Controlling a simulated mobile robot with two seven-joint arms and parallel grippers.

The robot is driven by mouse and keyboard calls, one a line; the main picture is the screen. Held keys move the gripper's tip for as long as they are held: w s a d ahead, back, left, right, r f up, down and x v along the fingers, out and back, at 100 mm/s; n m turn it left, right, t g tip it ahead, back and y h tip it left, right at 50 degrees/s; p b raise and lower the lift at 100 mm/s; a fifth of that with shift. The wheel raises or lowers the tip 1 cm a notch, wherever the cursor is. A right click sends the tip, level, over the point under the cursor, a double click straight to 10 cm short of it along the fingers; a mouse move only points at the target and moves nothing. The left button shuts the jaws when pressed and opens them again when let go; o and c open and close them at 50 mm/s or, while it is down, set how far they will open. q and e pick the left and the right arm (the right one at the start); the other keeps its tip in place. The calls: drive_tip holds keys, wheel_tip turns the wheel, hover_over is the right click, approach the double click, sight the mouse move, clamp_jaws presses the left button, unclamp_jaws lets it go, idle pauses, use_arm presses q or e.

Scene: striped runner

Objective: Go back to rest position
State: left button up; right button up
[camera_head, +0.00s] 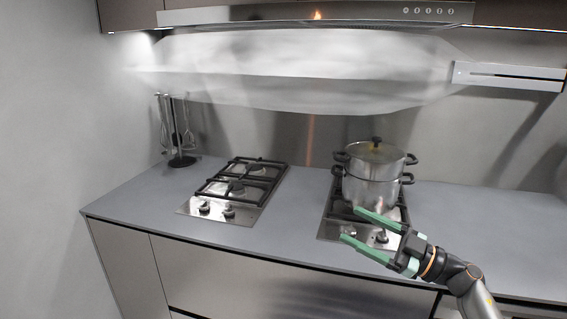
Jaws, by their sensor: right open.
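My right gripper (362,229) comes in from the lower right, with its two green fingers spread apart and nothing between them. It is in front of the right hob (332,229), over its front edge and knobs in the picture. I cannot tell whether the finger touches the pot or hob. My left gripper is not in view.
A second gas hob (240,186) on the left is empty. A utensil stand (181,161) is at the back left of the grey counter (140,205). A range hood (315,14) hangs above, and a wall rail (508,76) is at the right. The counter between the hobs is clear.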

drive_tip(key=w+d+r+m+t+h, duration=0.4)
drive_tip(key=w+d+m+t+h, duration=0.5)
drive_tip(key=d+m+t+h, duration=0.3)
drive_tip(key=w+d+f+m+g+h, duration=0.3)
drive_tip(key=d+f+g+h, duration=0.1)
drive_tip(key=d+f+h, duration=0.5)
drive_tip(key=s+a+f+g+y, duration=0.1)
drive_tip(key=s+a+f, duration=0.2)
drive_tip(key=s+f, duration=0.3)
drive_tip(key=s+a+f+n+g+y, duration=0.15)
drive_tip(key=s+a+f, duration=0.25)
drive_tip(key=f, duration=0.5)
drive_tip(key=s+a+f+m+g, duration=0.1)
drive_tip(key=s+a+f, duration=0.2)
drive_tip(key=s+f, duration=0.3)
drive_tip(key=s+a+f+g, duration=0.1)
drive_tip(key=s+a+f, duration=0.2)
drive_tip(key=s, duration=0.5)
drive_tip(key=s+a+f+g+y, duration=0.1)
drive_tip(key=s+a+f+g, duration=0.1)
drive_tip(key=s+f, duration=0.4)
drive_tip(key=s+a+f+g+y, duration=0.1)
drive_tip(key=s+a+f, duration=0.3)
drive_tip(key=s, duration=0.7)
drive_tip(key=shift+s+a+f+g, duration=0.15)
drive_tip(key=shift+s+a+g, duration=0.15)
drive_tip(key=shift+s+g, duration=0.05)
